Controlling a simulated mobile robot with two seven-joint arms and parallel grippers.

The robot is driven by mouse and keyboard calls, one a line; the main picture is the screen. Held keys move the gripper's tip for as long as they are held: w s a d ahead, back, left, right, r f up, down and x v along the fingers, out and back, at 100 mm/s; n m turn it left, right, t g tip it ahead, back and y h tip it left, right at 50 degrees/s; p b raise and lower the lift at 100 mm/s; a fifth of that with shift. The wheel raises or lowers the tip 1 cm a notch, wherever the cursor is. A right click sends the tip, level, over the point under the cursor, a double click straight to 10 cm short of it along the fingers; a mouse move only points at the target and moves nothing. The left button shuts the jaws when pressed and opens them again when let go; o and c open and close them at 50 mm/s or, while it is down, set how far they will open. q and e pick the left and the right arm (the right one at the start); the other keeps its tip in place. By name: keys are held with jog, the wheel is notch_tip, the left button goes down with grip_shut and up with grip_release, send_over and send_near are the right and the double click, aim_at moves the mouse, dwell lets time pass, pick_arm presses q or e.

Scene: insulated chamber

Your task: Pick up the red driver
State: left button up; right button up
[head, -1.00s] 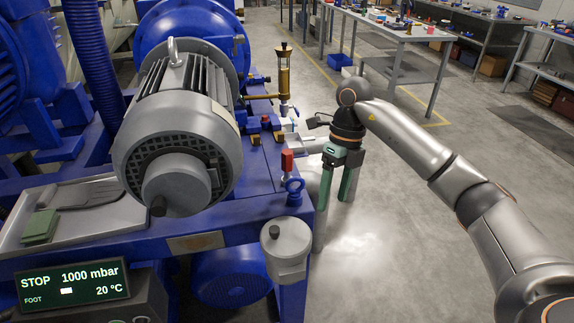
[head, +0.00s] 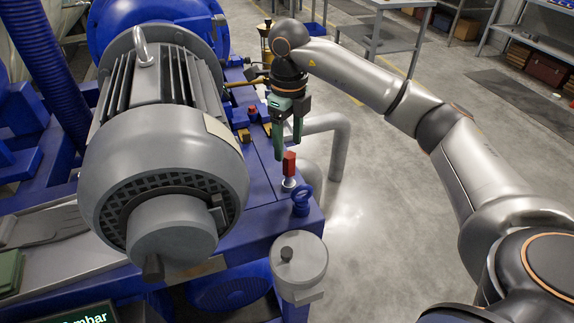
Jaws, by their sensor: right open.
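A small upright red piece (head: 289,163) with a pale lower part stands near the right edge of the blue machine bed (head: 262,222). It may be the red driver, but its shape is too small to be sure. My right gripper (head: 288,146) points down with its green fingers apart and nothing between them. Its fingertips appear just above and around the top of the red piece in the picture; I cannot tell whether they touch it. My left gripper is not in view.
A big grey motor (head: 165,175) fills the left of the bed. A grey pipe (head: 338,140) bends down behind.

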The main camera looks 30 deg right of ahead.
aim_at(288, 152)
notch_tip(288, 152, down, 3)
jog(key=shift+f, duration=0.1)
jog(key=f, duration=0.2)
jog(key=s+f+p, duration=0.1)
jog(key=f, duration=0.1)
jog(key=shift+a, duration=0.2)
jog(key=shift+f, duration=0.65)
grip_shut()
